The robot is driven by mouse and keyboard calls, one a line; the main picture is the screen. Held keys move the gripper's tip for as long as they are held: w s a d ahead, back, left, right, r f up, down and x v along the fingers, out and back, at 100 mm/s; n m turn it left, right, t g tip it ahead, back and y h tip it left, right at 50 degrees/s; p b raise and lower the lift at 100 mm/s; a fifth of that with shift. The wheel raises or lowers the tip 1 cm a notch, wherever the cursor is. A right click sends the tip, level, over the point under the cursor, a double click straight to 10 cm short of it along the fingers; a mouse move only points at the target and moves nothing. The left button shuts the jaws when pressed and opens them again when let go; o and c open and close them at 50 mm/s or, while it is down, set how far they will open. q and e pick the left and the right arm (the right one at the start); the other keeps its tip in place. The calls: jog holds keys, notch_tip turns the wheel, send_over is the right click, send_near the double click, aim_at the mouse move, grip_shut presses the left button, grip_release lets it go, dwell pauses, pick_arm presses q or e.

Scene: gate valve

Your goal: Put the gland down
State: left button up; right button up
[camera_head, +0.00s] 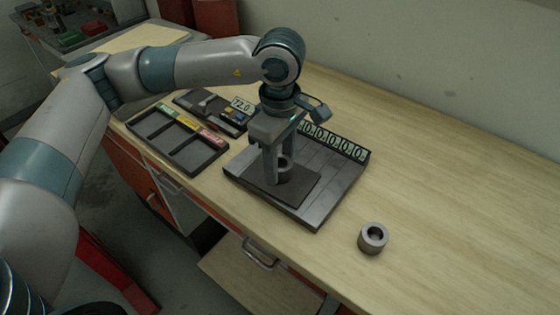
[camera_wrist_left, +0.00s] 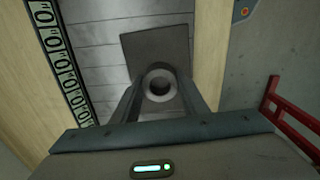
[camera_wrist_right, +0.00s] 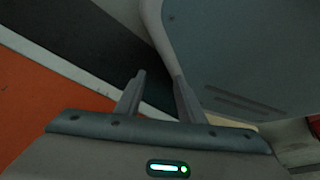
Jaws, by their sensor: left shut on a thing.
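The gland, a small dark grey ring (camera_head: 284,163), is between the fingers of my left gripper (camera_head: 283,178), which points down over a dark square pad (camera_head: 300,188) on the grey tray (camera_head: 318,214). In the left wrist view the ring (camera_wrist_left: 160,84) shows its round bore, with a finger on each side of it. I cannot tell whether it touches the pad. My right gripper (camera_wrist_right: 160,88) shows only in its own wrist view, with fingers apart and nothing between them.
A thicker grey collar (camera_head: 372,238) stands alone on the wooden bench, right of the tray. A number strip (camera_head: 336,142) runs along the tray's back edge. A black compartment tray (camera_head: 178,142) with coloured labels lies left. The bench's right side is clear.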

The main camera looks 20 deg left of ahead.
pick_arm(q)
jog(key=shift+f, duration=0.1)
jog(key=o, duration=1.4)
jog(key=shift+o, duration=0.5)
pick_arm(e)
jog(key=shift+w+a+r, duration=0.1)
jog(key=shift+w+a, duration=0.1)
jog(key=shift+w, duration=0.25)
jog(key=shift+w+a+r, duration=0.1)
jog(key=shift+w+a, duration=0.05)
jog(key=shift+w, duration=0.3)
jog(key=shift+s, duration=0.1)
pick_arm(q)
jog(key=shift+r, duration=0.2)
notch_tip(320, 180, up, 12)
jog(key=p, duration=0.3)
pick_arm(e)
jog(key=s+d+g, duration=0.2)
jog(key=s+d, duration=0.2)
jog(key=s, duration=0.8)
jog(key=shift+s+d+f+g+h, duration=0.2)
jog(key=shift+d+f+g+h, duration=0.15)
jog(key=shift+f+g+h, duration=0.05)
pick_arm(q)
jog(key=shift+f, duration=0.1)
